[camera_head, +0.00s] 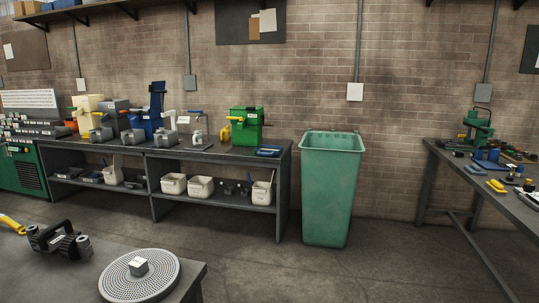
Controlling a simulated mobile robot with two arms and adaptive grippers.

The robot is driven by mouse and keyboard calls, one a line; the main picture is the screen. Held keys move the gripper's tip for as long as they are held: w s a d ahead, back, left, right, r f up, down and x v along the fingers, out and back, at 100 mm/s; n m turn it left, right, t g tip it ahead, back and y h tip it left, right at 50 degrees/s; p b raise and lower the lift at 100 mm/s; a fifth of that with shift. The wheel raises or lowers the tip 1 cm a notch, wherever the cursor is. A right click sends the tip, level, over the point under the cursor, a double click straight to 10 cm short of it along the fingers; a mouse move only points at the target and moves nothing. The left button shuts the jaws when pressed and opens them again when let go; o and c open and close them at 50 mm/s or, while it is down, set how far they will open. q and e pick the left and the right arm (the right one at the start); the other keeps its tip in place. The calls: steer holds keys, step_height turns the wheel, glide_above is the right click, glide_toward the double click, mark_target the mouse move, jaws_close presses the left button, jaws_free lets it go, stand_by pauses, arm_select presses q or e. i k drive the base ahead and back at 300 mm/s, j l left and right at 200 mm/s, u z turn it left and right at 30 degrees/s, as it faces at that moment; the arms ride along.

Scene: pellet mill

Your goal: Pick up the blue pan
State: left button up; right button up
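A low, flat blue object that looks like the blue pan (269,151) lies on the top of the long dark workbench (222,154), close to its right end. It sits in front of and to the right of a green box-shaped machine. It is small in this view, so its inside cannot be made out. Another small blue item (487,166) is among tools on the right-hand bench (475,184); its exact shape is unclear. Neither of my grippers shows in the head view.
A tall green bin (331,188) stands right of the long workbench. White tubs (200,187) sit on its lower shelf. A near table (190,270) at lower left holds a perforated disc (139,277) and a dark device (60,242). The floor between is clear.

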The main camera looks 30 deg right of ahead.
mark_target(268, 151)
steer(key=z, duration=1.35)
steer(key=i+l+z, duration=0.15)
steer(key=i, duration=0.35)
steer(key=i+u, duration=0.1)
steer(key=i, duration=0.5)
steer(key=i+u, duration=0.1)
steer(key=i, duration=0.45)
steer(key=i+l+u, duration=0.1)
steer(key=i, duration=0.45)
steer(key=i+l+u, duration=0.1)
steer(key=i, duration=0.5)
steer(key=l, duration=0.1)
